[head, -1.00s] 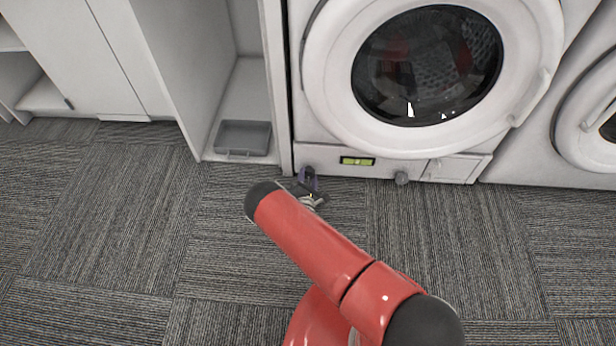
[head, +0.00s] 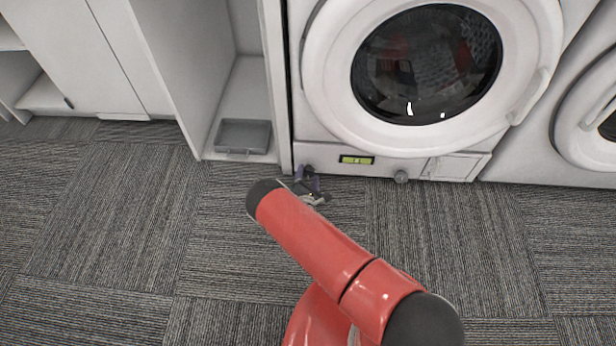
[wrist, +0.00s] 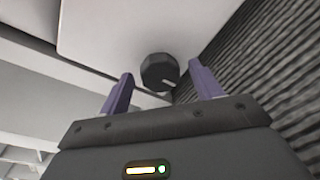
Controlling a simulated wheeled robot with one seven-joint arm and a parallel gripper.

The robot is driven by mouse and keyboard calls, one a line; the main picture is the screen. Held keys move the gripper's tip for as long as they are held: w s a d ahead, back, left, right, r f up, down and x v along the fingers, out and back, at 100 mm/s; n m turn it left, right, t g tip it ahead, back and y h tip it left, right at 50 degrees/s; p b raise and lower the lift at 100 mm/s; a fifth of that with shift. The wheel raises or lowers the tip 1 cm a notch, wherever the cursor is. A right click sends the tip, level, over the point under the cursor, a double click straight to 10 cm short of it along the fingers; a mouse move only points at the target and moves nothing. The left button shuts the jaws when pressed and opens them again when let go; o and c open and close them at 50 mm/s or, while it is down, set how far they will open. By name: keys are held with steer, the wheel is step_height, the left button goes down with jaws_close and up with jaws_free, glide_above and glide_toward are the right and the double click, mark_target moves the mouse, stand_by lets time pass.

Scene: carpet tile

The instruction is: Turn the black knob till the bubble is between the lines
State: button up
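The black knob (head: 308,169) is low on the left of the washing machine's front, and also shows in the wrist view (wrist: 158,72) with a pale mark on its lower right. My gripper (wrist: 160,72) is open, its two purple fingers wide apart. The knob shows between and just beyond the fingertips, with gaps on both sides. In the head view my gripper (head: 308,184) is just in front of the knob, partly hidden by my arm. The yellow-green level vial (head: 357,160) is right of the knob; its bubble is too small to place against the lines.
A grey knob (head: 401,177) is further right on the washing machine (head: 388,167). A grey tray (head: 243,136) lies in the open white cabinet bay to the left. A second machine (head: 585,150) stands at the right. The carpet in front is clear.

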steer(key=shift+s+a+r+p, duration=0.1)
steer(key=shift+s+p, duration=0.1)
steer(key=shift+s, duration=1.1)
steer(key=shift+s+d+r+p, duration=0.1)
steer(key=shift+s+r+p, duration=0.05)
steer(key=shift+s, duration=1.15)
steer(key=shift+s+a+r+p, duration=0.1)
steer(key=shift+s+p, duration=0.1)
steer(key=shift+s, duration=1.1)
